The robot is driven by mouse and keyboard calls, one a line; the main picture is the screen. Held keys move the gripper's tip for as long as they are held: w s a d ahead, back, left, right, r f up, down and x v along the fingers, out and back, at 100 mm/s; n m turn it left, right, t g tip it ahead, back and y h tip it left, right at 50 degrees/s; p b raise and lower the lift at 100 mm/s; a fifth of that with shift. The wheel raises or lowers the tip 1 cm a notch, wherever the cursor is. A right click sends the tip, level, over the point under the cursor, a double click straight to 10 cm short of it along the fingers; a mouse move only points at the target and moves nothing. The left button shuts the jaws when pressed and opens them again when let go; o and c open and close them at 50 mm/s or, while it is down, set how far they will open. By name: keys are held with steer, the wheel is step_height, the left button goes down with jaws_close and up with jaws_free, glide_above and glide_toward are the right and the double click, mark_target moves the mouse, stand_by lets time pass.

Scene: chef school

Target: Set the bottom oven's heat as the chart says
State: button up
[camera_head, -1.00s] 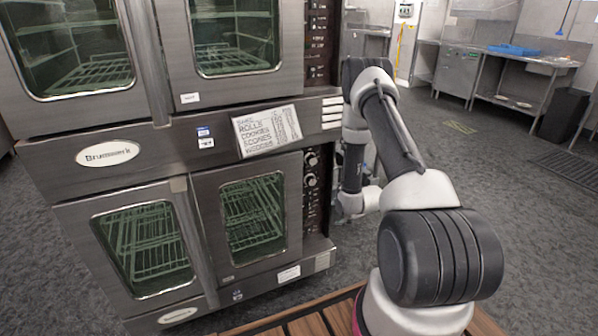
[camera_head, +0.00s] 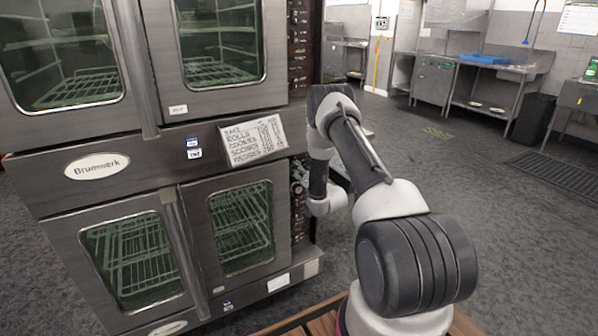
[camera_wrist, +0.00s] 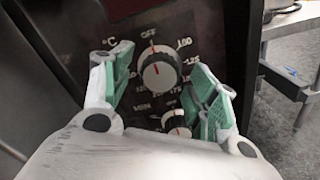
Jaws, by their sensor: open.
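The bottom oven (camera_head: 189,228) is a steel double-door unit with glass windows, in the head view at lower left; its doors are shut. The chart (camera_head: 252,138) is a white sheet on the band above it; it lists foods such as rolls, cookies and scones, with figures too small to read. In the wrist view the heat dial (camera_wrist: 158,73) is a silver knob on a dark panel, its red mark up towards OFF. My gripper (camera_wrist: 160,58) is open, its green-padded fingers left and right of this dial. Whether they touch it I cannot tell.
A smaller knob (camera_wrist: 176,123) sits below the heat dial, between the fingers' lower parts. The top oven (camera_head: 218,45) stands above. A steel table (camera_head: 490,85) with a blue tray stands at the back right. The grey floor (camera_head: 450,190) between is clear.

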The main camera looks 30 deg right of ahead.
steer(key=shift+w, duration=0.55)
steer(key=c, duration=1)
